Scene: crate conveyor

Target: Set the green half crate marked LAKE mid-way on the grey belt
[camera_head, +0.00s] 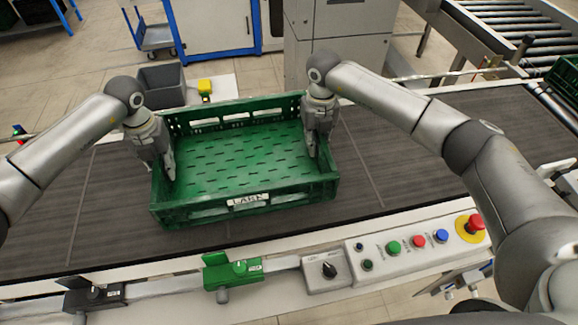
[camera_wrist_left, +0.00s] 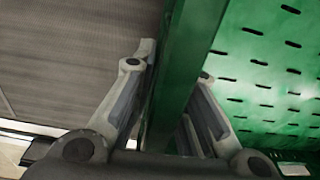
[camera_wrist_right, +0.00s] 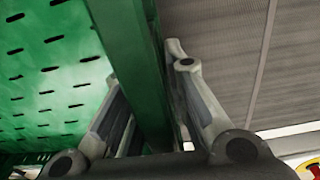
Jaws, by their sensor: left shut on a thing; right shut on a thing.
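A shallow green crate (camera_head: 246,197) with an empty slotted floor is over the grey belt (camera_head: 365,150) in the head view. Its front label (camera_head: 248,200) looks like LARK, but the letters are small. My left gripper (camera_head: 168,172) is shut on the crate's left wall, which also shows between the fingers in the left wrist view (camera_wrist_left: 182,70). My right gripper (camera_head: 314,150) is shut on the right wall, also seen in the right wrist view (camera_wrist_right: 135,70). I cannot tell whether the crate's bottom touches the belt.
A control panel (camera_head: 400,246) with buttons and a red emergency stop (camera_head: 475,223) lines the near side. A green clamp block (camera_head: 232,270) is on the near rail. A grey bin (camera_head: 162,87) stands behind the belt. Another green crate (camera_head: 565,75) is at far right. Belt is clear both sides.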

